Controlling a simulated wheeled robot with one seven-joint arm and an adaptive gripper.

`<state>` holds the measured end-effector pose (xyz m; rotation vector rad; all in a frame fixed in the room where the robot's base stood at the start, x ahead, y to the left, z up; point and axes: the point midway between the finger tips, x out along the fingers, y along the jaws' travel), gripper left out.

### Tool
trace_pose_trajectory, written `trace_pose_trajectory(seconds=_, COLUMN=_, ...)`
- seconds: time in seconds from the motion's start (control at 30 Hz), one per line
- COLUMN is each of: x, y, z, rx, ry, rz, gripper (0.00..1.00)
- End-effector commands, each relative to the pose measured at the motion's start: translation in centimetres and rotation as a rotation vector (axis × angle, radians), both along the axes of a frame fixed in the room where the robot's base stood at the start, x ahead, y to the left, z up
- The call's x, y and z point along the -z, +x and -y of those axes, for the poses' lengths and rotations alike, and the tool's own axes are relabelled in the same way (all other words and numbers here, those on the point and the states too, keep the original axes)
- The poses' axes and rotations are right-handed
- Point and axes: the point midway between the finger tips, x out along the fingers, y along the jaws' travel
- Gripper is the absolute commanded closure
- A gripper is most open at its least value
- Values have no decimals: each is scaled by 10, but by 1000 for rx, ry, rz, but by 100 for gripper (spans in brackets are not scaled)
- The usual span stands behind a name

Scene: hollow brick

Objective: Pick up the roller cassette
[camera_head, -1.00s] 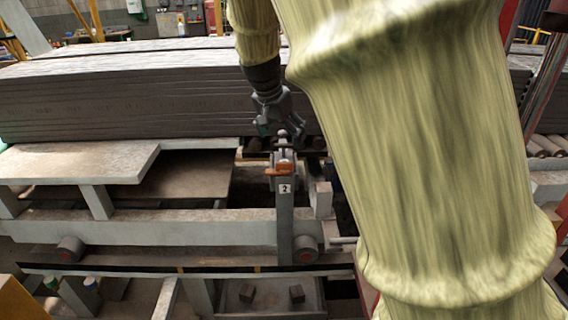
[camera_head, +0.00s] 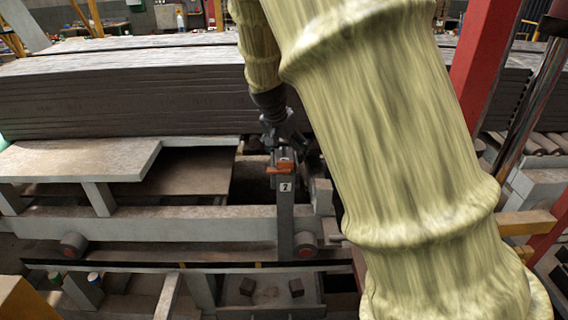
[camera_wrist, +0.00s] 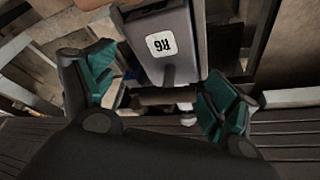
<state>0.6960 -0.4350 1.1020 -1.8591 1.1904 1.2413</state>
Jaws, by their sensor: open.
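The roller cassette appears to be the upright grey part (camera_head: 286,215) with an orange piece near its top and a small white label, standing at the front of the machine frame. In the wrist view a grey body (camera_wrist: 180,20) with a white label lies ahead between my fingers, with a short stem and a dark crossbar at its near end. My gripper (camera_head: 283,142) is just above and behind the cassette's top in the head view. In the wrist view its teal-padded fingers (camera_wrist: 157,78) are apart, on either side of the stem and crossbar. Contact cannot be told.
A stack of grey slabs (camera_head: 110,95) stands behind. A pale raised plate (camera_head: 75,160) lies to the left and a long beam (camera_head: 150,228) runs along the front. A red post (camera_head: 485,60) stands at the right. My arm hides much of the right side.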

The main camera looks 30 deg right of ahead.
Motion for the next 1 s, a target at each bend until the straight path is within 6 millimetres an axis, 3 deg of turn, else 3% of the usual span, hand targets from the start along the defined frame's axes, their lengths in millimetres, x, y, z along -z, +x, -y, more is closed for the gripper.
trace_pose_trajectory(seconds=0.07, x=0, y=0, z=0, rx=0, ry=0, rz=0, gripper=13)
trace_pose_trajectory(seconds=0.53, x=0, y=0, z=0, rx=0, ry=0, rz=0, gripper=94)
trace_pose_trajectory(seconds=0.83, x=-2, y=0, z=-1, rx=0, ry=1, rz=-1, gripper=94)
trace_pose_trajectory(seconds=1.0, x=-19, y=1, z=0, rx=1, ry=0, rz=3, gripper=95)
